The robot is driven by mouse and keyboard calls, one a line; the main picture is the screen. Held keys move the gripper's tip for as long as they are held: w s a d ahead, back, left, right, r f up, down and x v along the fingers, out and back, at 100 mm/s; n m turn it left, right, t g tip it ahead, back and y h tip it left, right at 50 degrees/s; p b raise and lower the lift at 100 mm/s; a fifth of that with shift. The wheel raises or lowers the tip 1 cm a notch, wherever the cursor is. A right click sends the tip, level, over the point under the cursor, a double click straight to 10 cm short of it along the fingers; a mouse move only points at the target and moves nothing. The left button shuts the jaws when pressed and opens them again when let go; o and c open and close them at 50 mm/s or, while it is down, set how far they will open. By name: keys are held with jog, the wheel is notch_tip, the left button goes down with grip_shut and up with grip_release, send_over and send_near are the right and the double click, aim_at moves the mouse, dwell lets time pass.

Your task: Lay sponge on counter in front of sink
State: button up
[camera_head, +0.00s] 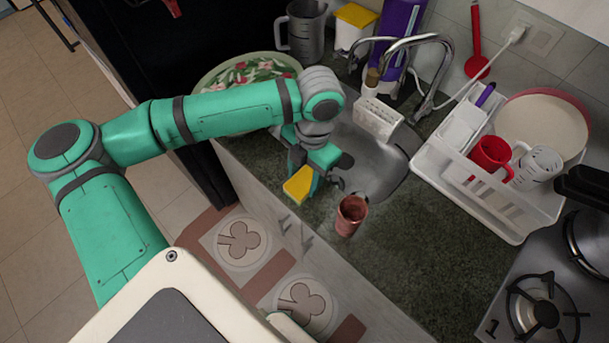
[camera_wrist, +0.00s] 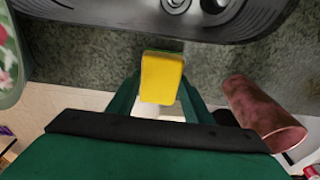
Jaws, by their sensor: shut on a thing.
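A yellow sponge (camera_head: 298,184) is held between the fingers of my gripper (camera_head: 308,174). It is near the front edge of the dark counter (camera_head: 390,230), in front of the steel sink (camera_head: 375,170). In the wrist view the yellow sponge (camera_wrist: 163,84) sits between the green fingers of my gripper (camera_wrist: 160,95), with the counter strip (camera_wrist: 90,58) and the sink (camera_wrist: 110,22) beyond it. I cannot tell whether the sponge touches the counter.
A reddish-brown cup (camera_head: 350,216) stands on the counter right of my gripper. A patterned bowl (camera_head: 215,82) is at the left of the sink. A white dish rack (camera_head: 490,185) with a red mug (camera_head: 491,156) is at the right, beside the stove (camera_head: 550,290).

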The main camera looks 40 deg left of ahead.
aim_at(308, 175)
jog(key=o, duration=1.3)
jog(key=shift+f, duration=0.1)
jog(key=r, duration=0.4)
jog(key=w+r, duration=0.1)
jog(key=r, duration=0.7)
jog(key=shift+w+r, duration=0.1)
jog(key=shift+w, duration=0.25)
